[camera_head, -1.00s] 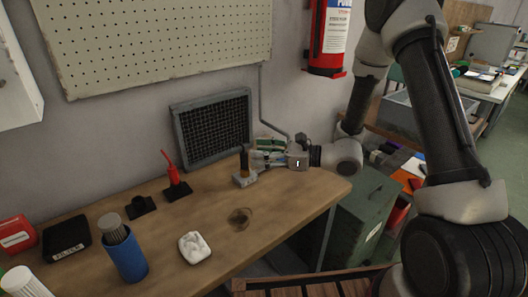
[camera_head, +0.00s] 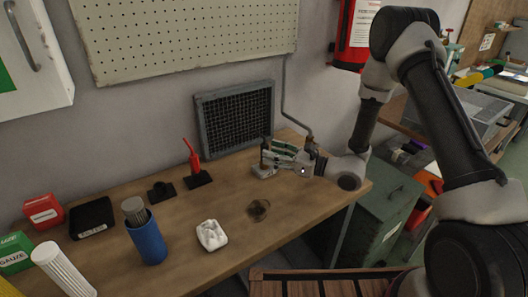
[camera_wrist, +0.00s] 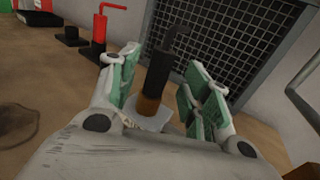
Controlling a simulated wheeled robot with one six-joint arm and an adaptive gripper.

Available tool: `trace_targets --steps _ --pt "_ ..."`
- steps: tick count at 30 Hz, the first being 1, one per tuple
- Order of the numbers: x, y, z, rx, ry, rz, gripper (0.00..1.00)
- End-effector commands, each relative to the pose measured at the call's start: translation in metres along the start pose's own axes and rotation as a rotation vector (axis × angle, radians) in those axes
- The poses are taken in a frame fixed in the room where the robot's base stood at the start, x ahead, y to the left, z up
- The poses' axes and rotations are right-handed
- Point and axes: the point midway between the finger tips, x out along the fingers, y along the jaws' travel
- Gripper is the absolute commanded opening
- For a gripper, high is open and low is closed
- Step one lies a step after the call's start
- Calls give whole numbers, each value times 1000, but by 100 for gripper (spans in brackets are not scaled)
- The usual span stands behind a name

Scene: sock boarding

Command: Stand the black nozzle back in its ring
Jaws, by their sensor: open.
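The black nozzle (camera_wrist: 158,75), with a bent thin tip and a brown lower band, stands nearly upright in a grey block (camera_wrist: 153,118) in the wrist view. In the head view the nozzle (camera_head: 265,153) is partly lost against my gripper, above the grey block (camera_head: 262,171). My gripper (camera_wrist: 163,72) is open, with green-padded fingers on either side of the nozzle; whether they touch it is unclear. An empty-looking low black holder (camera_head: 161,191) stands to the left, beside a red nozzle (camera_head: 193,157) upright in a similar black base (camera_head: 198,180).
A dark mesh panel (camera_head: 236,120) leans on the wall behind. A dark stain (camera_head: 258,209), a white moulded piece (camera_head: 212,235) and a blue cup (camera_head: 148,243) are nearer on the bench. The bench between them is clear.

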Motion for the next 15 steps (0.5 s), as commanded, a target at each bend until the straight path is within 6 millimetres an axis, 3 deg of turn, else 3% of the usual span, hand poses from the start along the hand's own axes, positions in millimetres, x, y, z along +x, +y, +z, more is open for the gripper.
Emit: trace_targets --steps 7,14,15 --pt "37 1 0 -1 -1 2 48" --pt "40 0 0 1 0 0 48" --pt "40 0 0 1 0 0 41"
